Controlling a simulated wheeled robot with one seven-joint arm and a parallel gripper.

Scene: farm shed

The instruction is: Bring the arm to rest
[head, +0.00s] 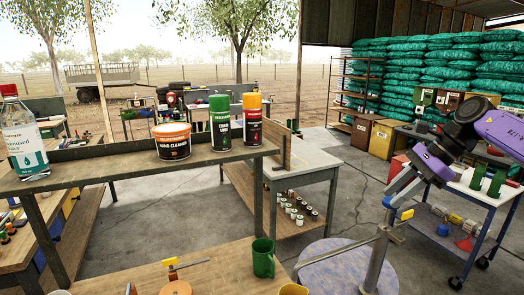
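My arm reaches in from the right edge in the head view, with purple and grey links and a black joint. It is bent, and its lower part slopes down to the left. My gripper (392,203) is at the lower end, near the top of a metal post (377,262). I cannot tell whether it touches the post. The fingers are too small and unclear to show whether they are open or shut. I see nothing clearly held.
A round lavender top (335,272) lies below the gripper. A blue-framed cart (478,196) stands right, behind the arm. A wooden shelf (105,170) holds a bottle (24,145) and several containers. A green mug (263,262) stands in front. Concrete floor is clear in the middle.

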